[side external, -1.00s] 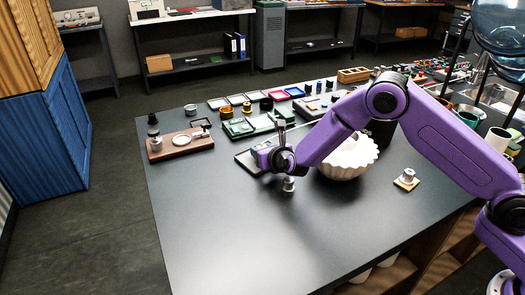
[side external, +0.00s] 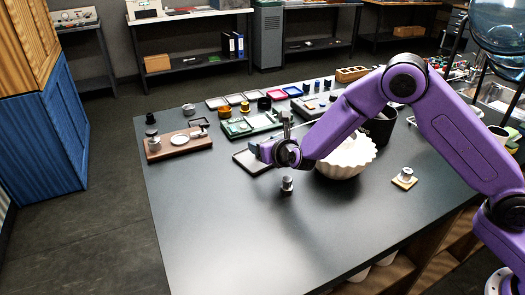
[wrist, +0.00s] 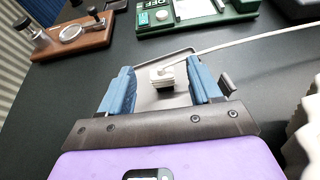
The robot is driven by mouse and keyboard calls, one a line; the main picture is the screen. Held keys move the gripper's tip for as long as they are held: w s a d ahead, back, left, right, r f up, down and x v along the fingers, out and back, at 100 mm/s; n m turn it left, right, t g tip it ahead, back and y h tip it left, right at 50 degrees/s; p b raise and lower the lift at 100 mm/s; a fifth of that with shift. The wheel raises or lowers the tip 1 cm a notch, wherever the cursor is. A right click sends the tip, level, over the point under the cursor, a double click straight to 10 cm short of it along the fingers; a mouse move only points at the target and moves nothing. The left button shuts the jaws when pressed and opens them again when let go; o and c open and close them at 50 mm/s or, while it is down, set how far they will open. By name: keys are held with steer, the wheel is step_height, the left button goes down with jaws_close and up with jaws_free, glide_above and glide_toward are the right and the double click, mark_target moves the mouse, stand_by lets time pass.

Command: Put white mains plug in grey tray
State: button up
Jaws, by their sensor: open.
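The white mains plug (wrist: 162,76) sits between my gripper's blue fingers in the wrist view, with a white cable (wrist: 245,40) running off to the right. My gripper (wrist: 160,68) is open, with a finger on each side of the plug. In the side view my gripper (side external: 258,151) is low beside the dark, flat tray (side external: 246,164); the plug is not discernible there.
A white fluted bowl (side external: 345,160) stands close to the right of my gripper. A small metal-topped part (side external: 287,184) is in front. A green board (side external: 250,124) lies behind, and a wooden stand (side external: 180,143) to the left. The front left tabletop is clear.

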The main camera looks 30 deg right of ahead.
steer(key=shift+r, duration=2.2)
steer(key=s+d+r+m+g+h, duration=0.2)
steer(key=s+d+r+m, duration=0.15)
steer(key=s+m, duration=0.35)
steer(key=s+d+r+m+g+h, duration=0.1)
steer(key=s+d+r+m+g, duration=0.1)
steer(key=s+d+m, duration=0.5)
steer(key=s+d+m+g+y, duration=0.1)
steer(key=s+m+g, duration=0.2)
steer(key=s, duration=0.8)
steer(key=s+d+f+m+g+y, duration=0.1)
steer(key=s+d+m+g, duration=0.1)
steer(key=s, duration=0.9)
steer(key=s+d+f+m+g+y, duration=0.1)
steer(key=s+m+g, duration=0.3)
steer(key=s, duration=0.7)
steer(key=shift+s+d, duration=0.3)
steer(key=shift+d, duration=0.3)
